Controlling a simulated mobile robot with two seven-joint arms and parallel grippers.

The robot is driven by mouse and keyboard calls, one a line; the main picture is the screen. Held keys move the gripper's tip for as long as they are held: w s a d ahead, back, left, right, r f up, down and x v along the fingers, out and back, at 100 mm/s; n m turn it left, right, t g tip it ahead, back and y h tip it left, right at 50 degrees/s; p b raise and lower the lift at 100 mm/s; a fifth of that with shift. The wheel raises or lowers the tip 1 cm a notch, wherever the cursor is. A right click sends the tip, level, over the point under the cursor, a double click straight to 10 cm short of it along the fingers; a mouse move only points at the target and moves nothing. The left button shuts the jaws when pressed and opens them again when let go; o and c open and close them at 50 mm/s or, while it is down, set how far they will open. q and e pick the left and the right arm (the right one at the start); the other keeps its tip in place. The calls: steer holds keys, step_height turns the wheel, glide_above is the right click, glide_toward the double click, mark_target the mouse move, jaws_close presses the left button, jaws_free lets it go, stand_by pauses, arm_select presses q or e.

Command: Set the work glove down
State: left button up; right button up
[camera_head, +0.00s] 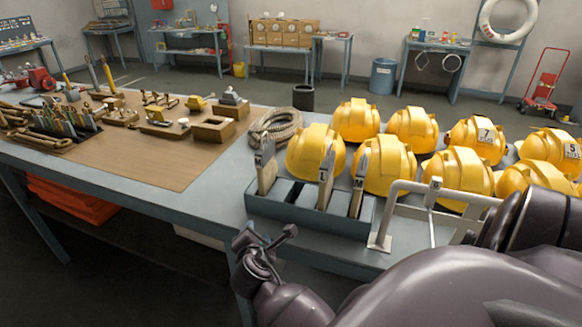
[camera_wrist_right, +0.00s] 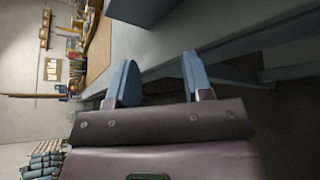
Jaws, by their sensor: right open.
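My right gripper (camera_head: 266,238) is in front of the table's front edge, just below and left of the grey rack (camera_head: 300,213). It is open; in the right wrist view nothing is between its two blue fingers (camera_wrist_right: 160,80). The rack stands on the table and has several slots. Upright flat grey-tan pieces stand in it: one at the left (camera_head: 266,163), one marked L (camera_head: 326,178) and one at the right (camera_head: 360,183). They may be work gloves or size markers; I cannot tell which. No glove is clearly seen in my gripper. My left gripper is out of view.
Several yellow helmets (camera_head: 388,165) fill the table behind the rack. A metal frame (camera_head: 381,238) stands right of it. A coiled rope (camera_head: 275,127) lies behind. A brown mat (camera_head: 140,160) with tools is at the left. Bare table (camera_head: 215,185) lies between mat and rack.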

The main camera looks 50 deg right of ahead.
steer(key=s+a+f+m+y, duration=0.3)
steer(key=s+f+m, duration=0.3)
steer(key=s+m, duration=0.2)
steer(key=s+a+f+m+y, duration=0.4)
steer(key=s+f+m+y, duration=0.2)
steer(key=s+m, duration=0.3)
steer(key=s+f, duration=0.1)
steer(key=s, duration=0.1)
steer(key=shift+s+t, duration=0.3)
steer(key=shift+t, duration=0.1)
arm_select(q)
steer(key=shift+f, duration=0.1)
arm_select(e)
steer(key=shift+f, duration=0.15)
arm_select(q)
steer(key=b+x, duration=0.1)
steer(key=b, duration=0.2)
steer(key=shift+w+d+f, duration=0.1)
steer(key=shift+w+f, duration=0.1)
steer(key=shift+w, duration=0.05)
arm_select(e)
steer(key=shift+w+f, duration=0.55)
steer(key=shift+f, duration=0.05)
